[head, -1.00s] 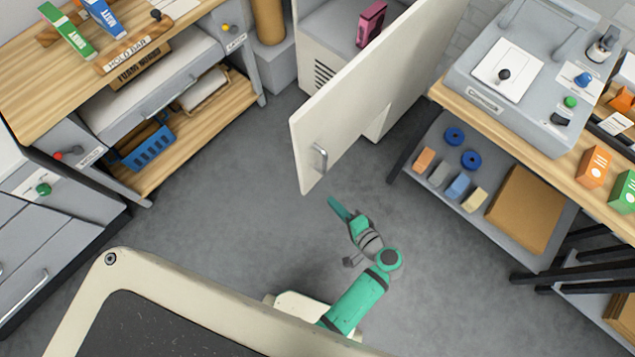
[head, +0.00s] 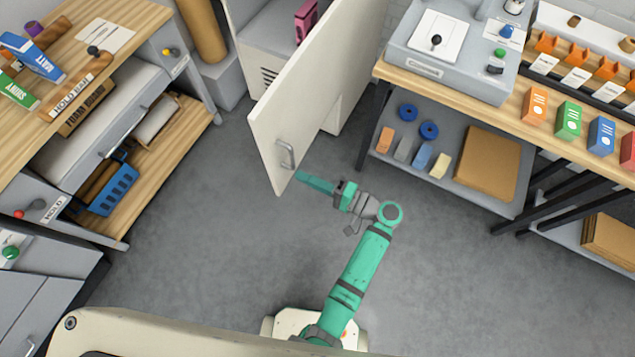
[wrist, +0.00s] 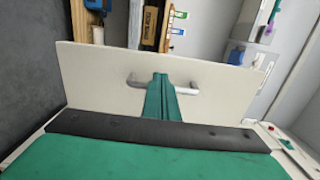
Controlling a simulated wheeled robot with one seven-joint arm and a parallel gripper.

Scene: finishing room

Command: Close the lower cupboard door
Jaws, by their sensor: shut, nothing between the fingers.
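The lower cupboard door (head: 300,105) is a cream panel standing open, swung out from the cupboard (head: 335,115) into the room. Its silver bar handle (head: 286,154) is near the door's free edge. My gripper (head: 301,180) is shut and empty, just right of and below the handle in the head view, pointing at the door. In the wrist view the shut fingers (wrist: 162,82) stand in front of the handle (wrist: 190,92) and cover its middle, with the door (wrist: 95,75) behind. I cannot tell whether they touch the door.
A pink box (head: 306,20) sits inside the cupboard. A workbench (head: 455,85) with a lower shelf of blocks stands to the right. A wooden bench (head: 130,30) with a blue basket (head: 108,188) below stands to the left. The grey floor (head: 215,230) between is clear.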

